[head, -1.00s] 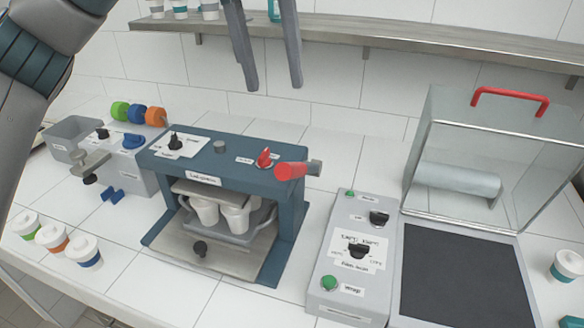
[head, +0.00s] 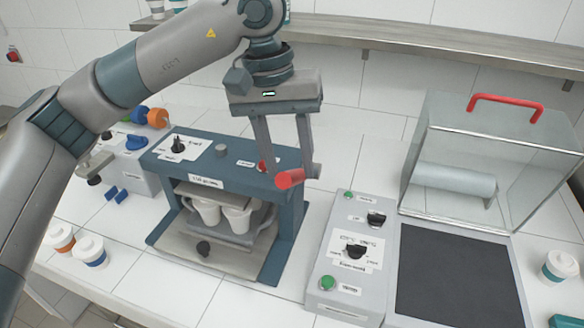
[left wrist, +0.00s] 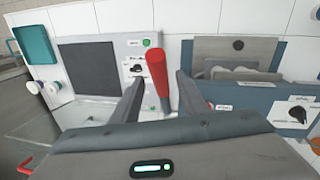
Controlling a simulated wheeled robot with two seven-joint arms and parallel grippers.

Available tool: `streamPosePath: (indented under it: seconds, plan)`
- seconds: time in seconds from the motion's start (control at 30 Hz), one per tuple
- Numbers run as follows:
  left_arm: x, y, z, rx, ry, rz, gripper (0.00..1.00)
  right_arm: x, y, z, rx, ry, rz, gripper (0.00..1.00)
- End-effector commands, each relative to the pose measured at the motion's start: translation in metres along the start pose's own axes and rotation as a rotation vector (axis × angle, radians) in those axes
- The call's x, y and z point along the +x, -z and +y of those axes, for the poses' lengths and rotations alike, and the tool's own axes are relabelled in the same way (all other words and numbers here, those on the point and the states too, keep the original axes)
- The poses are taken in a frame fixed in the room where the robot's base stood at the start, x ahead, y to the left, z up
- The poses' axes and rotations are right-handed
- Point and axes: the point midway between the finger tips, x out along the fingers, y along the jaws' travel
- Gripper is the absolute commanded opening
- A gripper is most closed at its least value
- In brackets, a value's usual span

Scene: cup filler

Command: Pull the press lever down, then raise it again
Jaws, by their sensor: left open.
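The press (head: 231,162) is a dark blue-grey machine with two white cups (head: 237,216) standing inside it. Its lever has a red handle (head: 289,179) sticking out at the upper right of the press, not swung down. My left gripper (head: 288,174) is open with its fingers pointing down around the handle. In the left wrist view, the red handle (left wrist: 158,78) stands between the two spread fingers, nearer the right one; I see no clear grip on it. The press also shows there (left wrist: 255,98). My right gripper is not in view.
A control box (head: 349,255) with green buttons and a dark plate with a clear cover and red handle (head: 506,101) stand to the right. Lidded cups (head: 90,250) stand at front left. A shelf (head: 420,41) runs along the back wall.

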Motion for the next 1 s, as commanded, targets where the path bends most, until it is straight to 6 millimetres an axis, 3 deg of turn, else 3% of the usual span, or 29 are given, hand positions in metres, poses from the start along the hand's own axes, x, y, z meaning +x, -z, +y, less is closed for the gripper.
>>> streamPosePath:
  seconds: [0.3,0.67,0.83,1.0]
  plan:
    - [0.031,0.0,0.0,0.0,0.0,-0.001,0.4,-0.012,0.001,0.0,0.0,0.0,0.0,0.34]
    - [0.035,0.0,0.0,0.0,-0.001,0.0,0.4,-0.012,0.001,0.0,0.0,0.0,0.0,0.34]
    - [0.035,0.0,0.0,0.0,0.0,0.0,0.0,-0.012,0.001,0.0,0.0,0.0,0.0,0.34]
    - [0.035,0.0,0.0,0.0,0.0,0.0,0.0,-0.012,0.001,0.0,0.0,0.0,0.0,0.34]
